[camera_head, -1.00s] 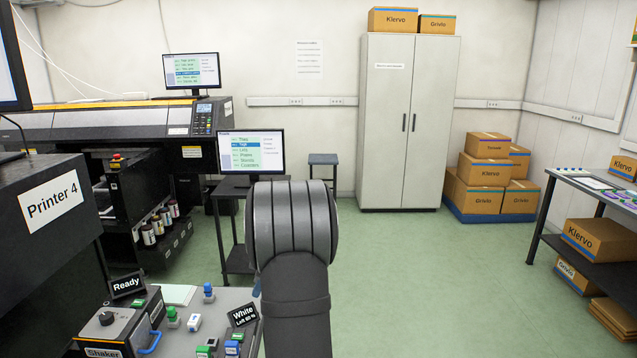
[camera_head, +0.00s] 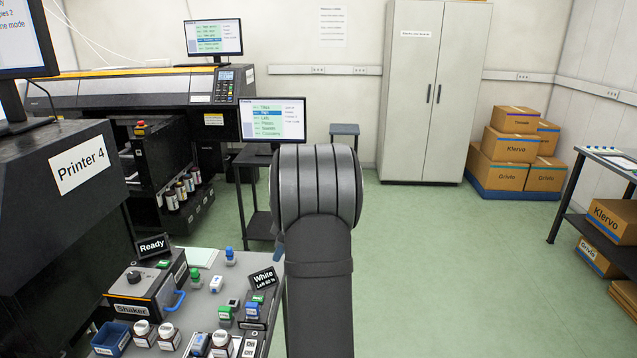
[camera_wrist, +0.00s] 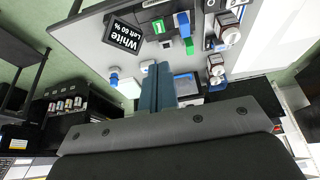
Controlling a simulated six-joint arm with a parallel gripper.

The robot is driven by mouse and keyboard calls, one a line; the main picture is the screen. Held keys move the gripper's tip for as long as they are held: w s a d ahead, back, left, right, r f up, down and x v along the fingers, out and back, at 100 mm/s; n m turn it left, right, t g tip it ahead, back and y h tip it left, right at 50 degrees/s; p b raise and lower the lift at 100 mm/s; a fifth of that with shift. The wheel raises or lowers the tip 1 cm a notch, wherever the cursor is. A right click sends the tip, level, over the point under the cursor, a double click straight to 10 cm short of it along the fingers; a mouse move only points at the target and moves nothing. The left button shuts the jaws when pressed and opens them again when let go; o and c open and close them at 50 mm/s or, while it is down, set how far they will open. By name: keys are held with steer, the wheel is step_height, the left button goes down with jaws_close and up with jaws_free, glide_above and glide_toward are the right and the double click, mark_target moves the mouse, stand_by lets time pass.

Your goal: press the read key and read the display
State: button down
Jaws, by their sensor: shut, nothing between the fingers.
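A small black display (camera_head: 264,278) reading "White Left 60 %" stands on the grey bench in the head view. It also shows, tilted, in the wrist view (camera_wrist: 125,34). A green key-like square (camera_wrist: 153,22) sits beside it; I cannot tell whether it is the read key. A second black display (camera_head: 153,245) on the shaker reads "Ready". My gripper's blue fingers (camera_wrist: 158,88) are shut and empty, over the bench edge and apart from the display. In the head view my arm hides most of the gripper.
Printer 4 (camera_head: 80,170) stands at the left. A monitor (camera_head: 272,119) is behind my arm.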

steer(key=m+t+h, duration=0.3)
steer(key=m+t, duration=0.4)
steer(key=t, duration=0.2)
glide_above(258, 301)
step_height(258, 301, down, 6)
steer(key=shift+s+r, duration=0.1)
steer(key=shift+r, duration=0.15)
steer(key=shift+f, duration=0.1)
steer(key=shift+f, duration=4.35)
steer(key=shift+f, duration=0.15)
steer(key=shift+f, duration=0.25)
